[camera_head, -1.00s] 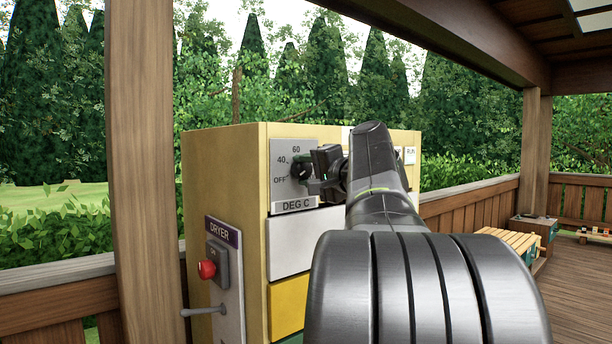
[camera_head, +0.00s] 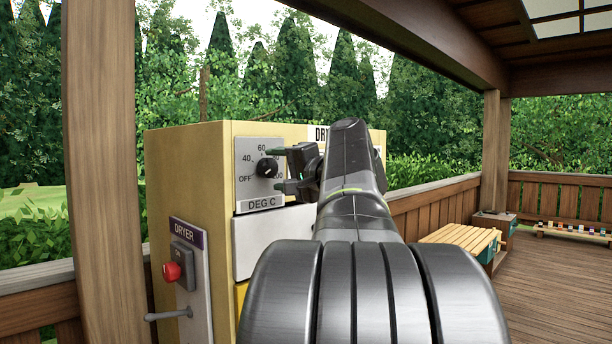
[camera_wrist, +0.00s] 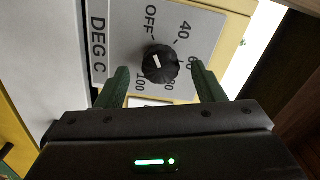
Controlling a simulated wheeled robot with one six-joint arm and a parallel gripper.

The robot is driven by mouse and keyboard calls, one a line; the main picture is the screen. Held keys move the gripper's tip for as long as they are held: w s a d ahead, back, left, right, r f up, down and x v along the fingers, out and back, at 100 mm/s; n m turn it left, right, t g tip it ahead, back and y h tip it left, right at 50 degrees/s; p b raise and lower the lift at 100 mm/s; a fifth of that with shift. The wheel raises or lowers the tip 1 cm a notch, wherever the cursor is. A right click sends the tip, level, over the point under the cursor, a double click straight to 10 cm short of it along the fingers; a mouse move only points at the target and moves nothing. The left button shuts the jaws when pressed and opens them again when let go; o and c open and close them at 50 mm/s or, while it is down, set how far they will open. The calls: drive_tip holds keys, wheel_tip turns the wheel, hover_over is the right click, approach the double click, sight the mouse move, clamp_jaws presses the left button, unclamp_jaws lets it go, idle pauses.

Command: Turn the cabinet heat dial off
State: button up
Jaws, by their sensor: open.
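The black heat dial (camera_head: 267,167) sits on a grey panel (camera_head: 259,203) marked OFF, 40, 60, 100 and DEG C, on the yellow cabinet (camera_head: 187,175). In the wrist view the dial (camera_wrist: 160,64) shows a short white mark that slants toward the OFF label, roughly in line with its tick. My gripper (camera_head: 281,170) is open and empty, just in front of the dial. In the wrist view its two green fingers (camera_wrist: 160,74) stand apart, one on either side of the dial in the picture, with no contact visible. Part of the 100 side of the scale is hidden.
A DRYER side panel (camera_head: 189,262) with a red button (camera_head: 172,271) and a grey lever (camera_head: 168,315) is on the cabinet's left side. A wooden post (camera_head: 98,170) stands at left. Slatted bench (camera_head: 460,238) and open deck lie to the right.

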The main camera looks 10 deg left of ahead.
sight(270, 169)
drive_tip(key=b+v, duration=0.1)
drive_tip(key=v, duration=0.9)
drive_tip(key=shift+s+d, duration=0.3)
drive_tip(key=p+x, duration=0.1)
drive_tip(key=x, duration=1.3)
drive_tip(key=shift+p, duration=0.4)
drive_tip(key=shift+d, duration=0.1)
